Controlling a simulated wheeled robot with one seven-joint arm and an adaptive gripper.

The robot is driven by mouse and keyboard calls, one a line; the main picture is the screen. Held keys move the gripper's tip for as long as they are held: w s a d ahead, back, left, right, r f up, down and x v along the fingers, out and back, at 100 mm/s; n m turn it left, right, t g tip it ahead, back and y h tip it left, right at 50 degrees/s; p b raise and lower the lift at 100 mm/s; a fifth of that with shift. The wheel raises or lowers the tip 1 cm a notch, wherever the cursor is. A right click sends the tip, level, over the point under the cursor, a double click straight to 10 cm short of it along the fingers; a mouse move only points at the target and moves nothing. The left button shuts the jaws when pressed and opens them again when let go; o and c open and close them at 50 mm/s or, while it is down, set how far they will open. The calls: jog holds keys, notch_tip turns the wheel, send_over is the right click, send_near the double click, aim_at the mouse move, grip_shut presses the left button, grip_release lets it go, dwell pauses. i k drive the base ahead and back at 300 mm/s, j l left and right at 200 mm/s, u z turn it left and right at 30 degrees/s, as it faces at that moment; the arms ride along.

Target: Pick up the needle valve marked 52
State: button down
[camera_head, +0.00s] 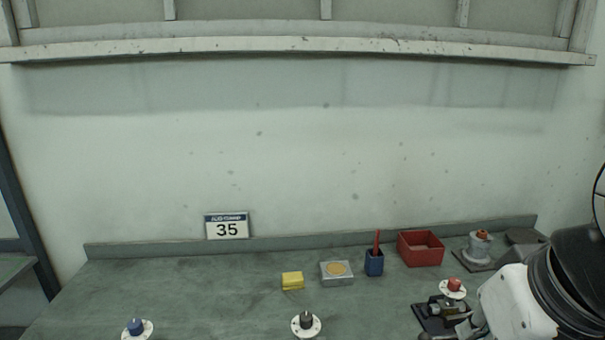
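Three small valves with round white flanges stand on the green bench. One has a blue knob (135,327) at the front left, one a black knob (306,321) at the front middle, and one a red knob (453,287) at the right. No number 52 is legible on any of them, so I cannot tell which is the marked needle valve. My arm reaches in from the lower right, close to the red-knobbed valve. I cannot make out my gripper's fingers in this view.
A dark metal fixture (437,318) sits beside my arm. Behind are a yellow block (292,281), a grey box (337,281), a blue holder (374,264), a red bin (421,261) and a grey fitting (480,243). A sign reading 35 (227,226) stands at the back. The bench's left is mostly clear.

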aim_at(448, 306)
jog(key=z, duration=0.45)
jog(key=i+l, duration=0.1)
jog(key=i+l+u, duration=0.2)
jog(key=l, duration=0.15)
jog(key=i+l+u, duration=0.2)
jog(key=l, duration=0.15)
jog(key=l+u, duration=0.2)
jog(key=l, duration=0.15)
jog(key=u, duration=1.1)
